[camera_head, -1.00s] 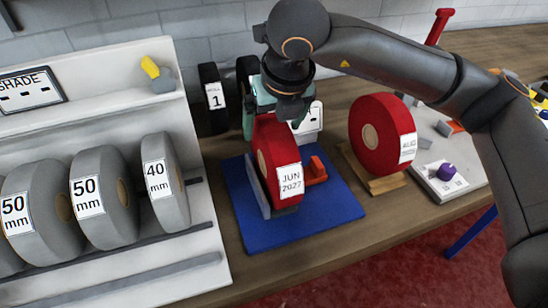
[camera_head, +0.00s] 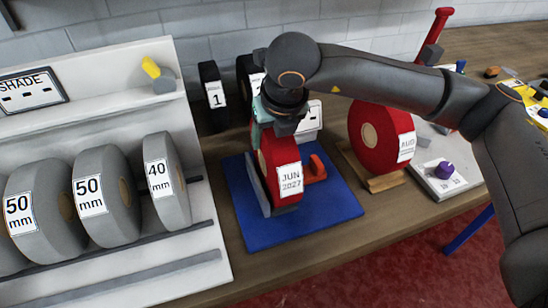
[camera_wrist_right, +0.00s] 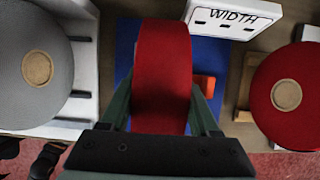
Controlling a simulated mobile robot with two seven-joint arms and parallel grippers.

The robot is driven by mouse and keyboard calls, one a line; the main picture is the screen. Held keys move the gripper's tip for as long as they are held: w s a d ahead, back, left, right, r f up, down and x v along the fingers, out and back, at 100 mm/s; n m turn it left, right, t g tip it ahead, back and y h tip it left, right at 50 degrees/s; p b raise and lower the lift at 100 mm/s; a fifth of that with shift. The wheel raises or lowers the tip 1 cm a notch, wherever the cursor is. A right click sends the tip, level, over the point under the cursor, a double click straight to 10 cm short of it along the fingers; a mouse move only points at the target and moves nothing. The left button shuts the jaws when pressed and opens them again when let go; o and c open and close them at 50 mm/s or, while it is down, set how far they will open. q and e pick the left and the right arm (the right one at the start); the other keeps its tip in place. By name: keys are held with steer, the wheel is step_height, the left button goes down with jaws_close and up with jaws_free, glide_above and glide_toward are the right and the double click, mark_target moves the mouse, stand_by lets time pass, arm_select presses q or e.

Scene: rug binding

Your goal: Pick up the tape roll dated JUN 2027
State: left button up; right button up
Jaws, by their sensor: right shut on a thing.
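The red tape roll labelled JUN 2027 (camera_head: 280,185) stands upright on the blue mat (camera_head: 330,214), beside a grey plate (camera_head: 257,187) and a red-orange block (camera_head: 315,168). My right gripper (camera_head: 268,135) comes down on it from above, its fingers on either side of the roll's top. In the right wrist view the red roll (camera_wrist_right: 163,75) lies between the two green fingers, and my right gripper (camera_wrist_right: 163,105) is shut on it. The roll still appears to rest on the mat. My left gripper is not in view.
A second red roll (camera_head: 372,135), its label partly readable as AUG, stands on a wooden stand to the right. A white rack (camera_head: 100,255) with grey 50 mm and 40 mm rolls stands left. A panel with a purple knob (camera_head: 445,170) lies right.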

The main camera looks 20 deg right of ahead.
jaws_close()
steer(key=shift+r, duration=0.15)
stand_by(0.5)
